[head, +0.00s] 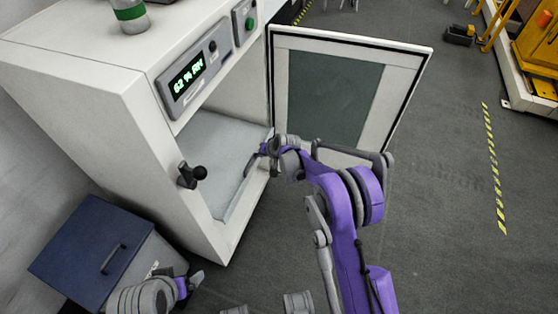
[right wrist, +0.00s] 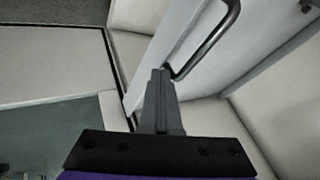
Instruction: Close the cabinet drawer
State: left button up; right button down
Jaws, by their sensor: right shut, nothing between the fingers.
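A white cabinet (head: 180,152) stands at left with its framed door (head: 400,70) swung open to the right. A pale grey panel (head: 222,150) lies within its opening. In the right wrist view, a pale panel (right wrist: 190,50) carries a grey bar handle (right wrist: 212,45); I take it as the drawer, but how far out it sits is unclear. My right gripper (head: 257,160) is at the opening, near the door's hinge side. In the wrist view its fingers (right wrist: 160,75) are shut and empty, close beside the handle's end; contact is unclear. My left gripper (head: 190,284) is low at left, its jaws unclear.
A dark blue box (head: 80,245) with a handle stands beside the cabinet at lower left. A black knob latch (head: 190,175) sticks out of the cabinet's left front edge. A display panel (head: 187,72) is above the opening. Open floor (head: 440,190) lies at right.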

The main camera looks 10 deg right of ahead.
aim_at(251, 151)
jog(key=w+a, duration=0.2)
jog(key=a, duration=0.1)
jog(key=shift+w+a+b, duration=0.2)
jog(key=shift+a+b, duration=0.1)
pick_arm(q)
jog(key=shift+d+f, duration=0.1)
jog(key=shift+f, duration=0.35)
pick_arm(e)
jog(key=shift+w+a+r, duration=0.1)
jog(key=shift+a, duration=0.05)
jog(key=shift+a, duration=0.1)
